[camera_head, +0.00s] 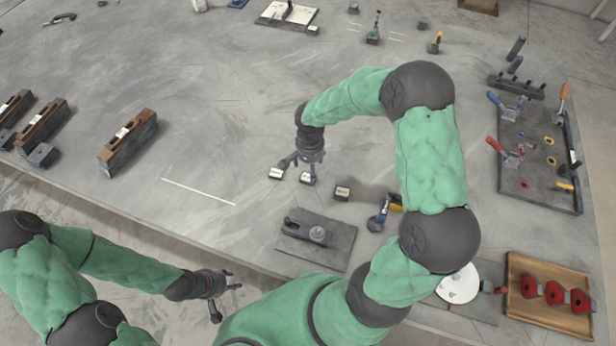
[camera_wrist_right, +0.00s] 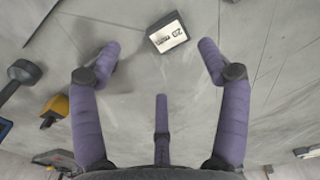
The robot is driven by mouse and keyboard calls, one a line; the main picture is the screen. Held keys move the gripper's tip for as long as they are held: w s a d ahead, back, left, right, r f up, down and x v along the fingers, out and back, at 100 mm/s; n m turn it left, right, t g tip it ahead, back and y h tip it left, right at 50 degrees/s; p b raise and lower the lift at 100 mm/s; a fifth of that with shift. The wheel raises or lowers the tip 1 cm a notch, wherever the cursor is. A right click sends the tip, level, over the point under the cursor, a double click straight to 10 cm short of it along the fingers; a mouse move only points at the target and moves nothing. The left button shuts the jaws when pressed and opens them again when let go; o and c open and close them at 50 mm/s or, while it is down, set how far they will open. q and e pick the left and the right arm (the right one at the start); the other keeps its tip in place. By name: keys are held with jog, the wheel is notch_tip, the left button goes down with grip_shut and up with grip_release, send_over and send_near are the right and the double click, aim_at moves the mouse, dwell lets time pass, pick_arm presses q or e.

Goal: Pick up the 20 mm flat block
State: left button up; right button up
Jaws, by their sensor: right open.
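The 20 mm flat block (camera_wrist_right: 168,33) is small and dark with a white label reading "20 mm". In the right wrist view it lies at the top, slightly tilted, beyond the fingertips and between their lines. My right gripper (camera_wrist_right: 161,55) is open and empty, pointing down at the table. In the head view my right gripper (camera_head: 307,163) is just above a row of small labelled blocks; the middle block (camera_head: 307,178) is closest. Labels there are too small to read. My left gripper (camera_head: 228,290) is open and empty, off the table's front edge.
Other small blocks lie left (camera_head: 275,173) and right (camera_head: 342,193) of the middle one. A dark plate with a clamp (camera_head: 318,236) lies in front. A blue-yellow tool (camera_head: 383,213) stands to the right.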

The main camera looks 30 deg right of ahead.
aim_at(308, 177)
jog(key=f, duration=0.2)
jog(key=f+b, duration=0.1)
jog(key=f, duration=0.2)
jog(key=w+f, duration=0.1)
jog(key=f, duration=0.1)
jog(key=shift+w+f+b, duration=0.1)
jog(key=shift+f+b, duration=0.2)
jog(key=shift+f, duration=0.05)
grip_shut()
jog(key=shift+r, duration=0.1)
